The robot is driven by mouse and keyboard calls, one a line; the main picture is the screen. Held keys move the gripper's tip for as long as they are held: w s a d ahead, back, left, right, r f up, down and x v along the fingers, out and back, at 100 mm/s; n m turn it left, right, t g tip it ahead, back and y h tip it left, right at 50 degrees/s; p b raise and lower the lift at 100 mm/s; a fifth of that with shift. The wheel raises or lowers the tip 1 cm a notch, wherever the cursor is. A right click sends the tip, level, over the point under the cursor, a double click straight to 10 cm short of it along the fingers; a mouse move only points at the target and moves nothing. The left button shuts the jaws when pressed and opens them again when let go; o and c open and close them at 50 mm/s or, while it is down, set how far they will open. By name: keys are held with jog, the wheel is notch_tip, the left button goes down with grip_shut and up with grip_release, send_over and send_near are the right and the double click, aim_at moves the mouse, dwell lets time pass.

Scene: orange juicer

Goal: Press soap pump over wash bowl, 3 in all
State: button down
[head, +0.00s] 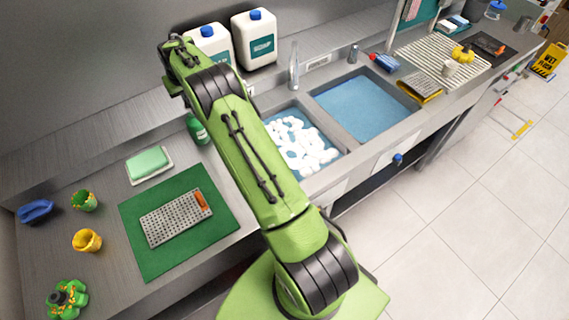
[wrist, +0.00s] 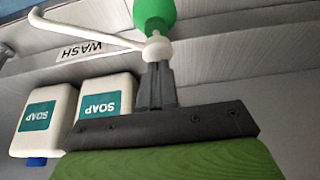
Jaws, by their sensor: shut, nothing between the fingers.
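The green soap bottle (head: 197,128) stands on the steel counter left of the wash bowl, partly covered by my arm. In the wrist view the bottle (wrist: 153,14) shows with its white pump head (wrist: 157,48) and a long bent white spout (wrist: 85,32). My gripper (wrist: 155,68) is shut and empty, its fingertips right at the pump head; I cannot tell whether they touch it. My arm hides the gripper in the head view. The wash bowl, a sink basin (head: 328,128), holds blue water and white foam-like lumps; its left part is hidden by my arm.
Two white soap jugs (head: 254,40) stand against the back wall, also in the wrist view (wrist: 108,97). A tap (head: 294,66) rises behind the basins. A second blue basin (head: 365,105) lies right. A green mat (head: 150,262) with a grater and a soap block (head: 148,162) lie left.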

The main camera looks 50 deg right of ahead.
jog(key=shift+s+f+b, duration=0.1)
jog(key=shift+f+b, duration=0.5)
jog(key=shift+f, duration=0.55)
jog(key=shift+r, duration=0.1)
jog(key=shift+r+p, duration=1.05)
jog(key=shift+r, duration=0.25)
notch_tip(320, 180, up, 5)
jog(key=p, duration=0.3)
jog(key=shift+r+p, duration=0.15)
jog(key=shift+p, duration=0.25)
jog(key=shift+r, duration=0.4)
